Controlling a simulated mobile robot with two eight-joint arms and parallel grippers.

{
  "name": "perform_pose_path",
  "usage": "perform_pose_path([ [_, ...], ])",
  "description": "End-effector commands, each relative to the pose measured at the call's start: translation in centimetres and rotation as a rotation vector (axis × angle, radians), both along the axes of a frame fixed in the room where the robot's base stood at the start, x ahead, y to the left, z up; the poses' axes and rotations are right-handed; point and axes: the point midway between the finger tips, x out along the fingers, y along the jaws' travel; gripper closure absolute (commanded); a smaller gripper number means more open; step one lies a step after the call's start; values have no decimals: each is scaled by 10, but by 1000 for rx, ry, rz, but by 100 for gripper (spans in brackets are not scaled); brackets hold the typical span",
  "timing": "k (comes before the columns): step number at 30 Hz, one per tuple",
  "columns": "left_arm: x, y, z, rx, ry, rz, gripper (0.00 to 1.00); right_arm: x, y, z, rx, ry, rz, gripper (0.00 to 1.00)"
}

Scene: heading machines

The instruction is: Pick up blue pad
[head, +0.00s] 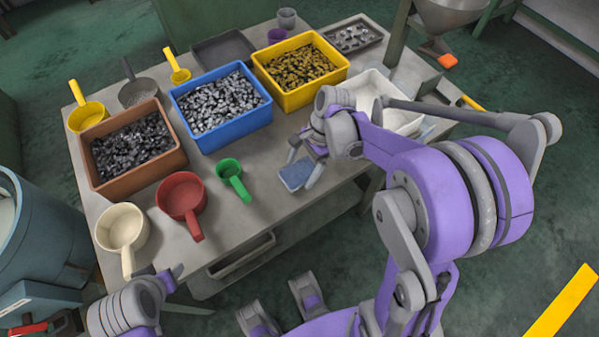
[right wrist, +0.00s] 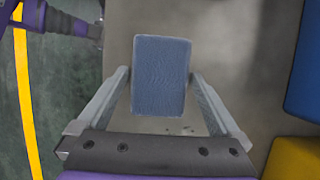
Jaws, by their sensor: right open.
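The blue pad (head: 297,174) lies flat on the table near its front edge, right of the green scoop. In the right wrist view the blue pad (right wrist: 161,76) sits between and ahead of the two fingers. My right gripper (head: 304,170) is open, with its fingers on either side of the pad; it also shows in the right wrist view (right wrist: 160,82). I cannot tell whether the fingers touch the pad. My left gripper (head: 168,277) is low at the left, in front of the table; its jaw state is unclear.
The green scoop (head: 232,179), red scoop (head: 182,195) and cream scoop (head: 121,228) stand along the front. Behind are a brown bin (head: 172,165), a blue bin (head: 258,120) and a yellow bin (head: 338,77) of metal parts. A white bin (head: 415,124) stands behind my right arm.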

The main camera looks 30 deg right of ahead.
Motion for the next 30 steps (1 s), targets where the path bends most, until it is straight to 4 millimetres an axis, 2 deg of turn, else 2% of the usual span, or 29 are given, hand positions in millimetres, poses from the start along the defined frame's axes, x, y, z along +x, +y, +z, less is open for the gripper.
perform_pose_path([
  [7,0,0,0,0,0,0,41,0,0,0,0,0,0,2],
  [18,0,0,0,0,0,0,41,0,0,0,0,0,0,68],
  [26,0,0,2,0,-1,0,41,0,0,2,0,0,0,69],
  [30,1,0,8,0,-3,0,41,0,0,17,0,-1,0,69],
])
